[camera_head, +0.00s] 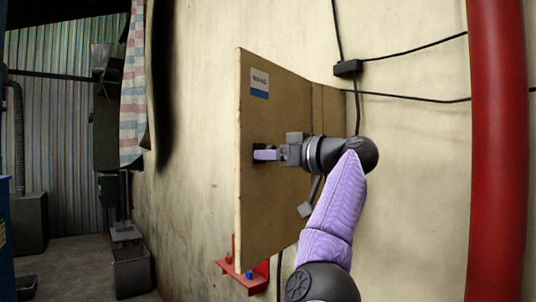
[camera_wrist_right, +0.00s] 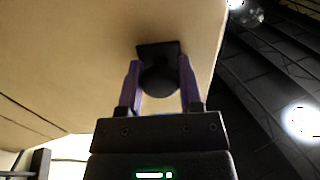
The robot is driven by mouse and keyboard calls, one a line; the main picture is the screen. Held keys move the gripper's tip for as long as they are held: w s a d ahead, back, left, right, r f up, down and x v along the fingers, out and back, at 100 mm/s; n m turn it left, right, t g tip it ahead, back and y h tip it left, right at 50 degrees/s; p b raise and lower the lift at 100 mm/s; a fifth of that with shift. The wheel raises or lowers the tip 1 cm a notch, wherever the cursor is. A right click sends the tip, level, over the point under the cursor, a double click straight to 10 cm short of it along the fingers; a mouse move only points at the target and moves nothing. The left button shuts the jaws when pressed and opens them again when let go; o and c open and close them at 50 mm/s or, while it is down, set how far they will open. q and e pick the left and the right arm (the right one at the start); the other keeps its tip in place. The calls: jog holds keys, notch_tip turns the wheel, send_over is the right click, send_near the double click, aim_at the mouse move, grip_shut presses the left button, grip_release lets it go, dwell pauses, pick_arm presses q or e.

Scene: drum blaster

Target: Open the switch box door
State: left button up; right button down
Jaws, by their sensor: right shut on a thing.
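The switch box door (camera_head: 275,205) is a tan panel with a white and blue label near its top. In the head view it stands out from the wall at a steep angle, its free edge toward the left and its hinge seam toward the right. The box interior is hidden behind it. My right gripper (camera_head: 265,154) is at the door's dark handle. In the right wrist view, the fingers of my right gripper (camera_wrist_right: 160,68) are on either side of the round black knob (camera_wrist_right: 158,78), shut on it. My left gripper is not in view.
A red bracket (camera_head: 240,270) is low on the wall below the door. A thick red pipe (camera_head: 497,150) stands at the right. Black cables and a small junction box (camera_head: 348,68) are on the wall. Open floor (camera_head: 75,265) lies to the left.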

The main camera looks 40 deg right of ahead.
jog(key=shift+s+d+r, duration=0.1)
jog(key=shift+s, duration=0.1)
dwell(0.3)
jog(key=shift+c, duration=1.4)
grip_release()
jog(key=s+d+b, duration=0.1)
jog(key=s+b, duration=0.3)
jog(key=s, duration=0.5)
jog(key=shift+s+d, duration=0.35)
jog(key=shift+d, duration=0.05)
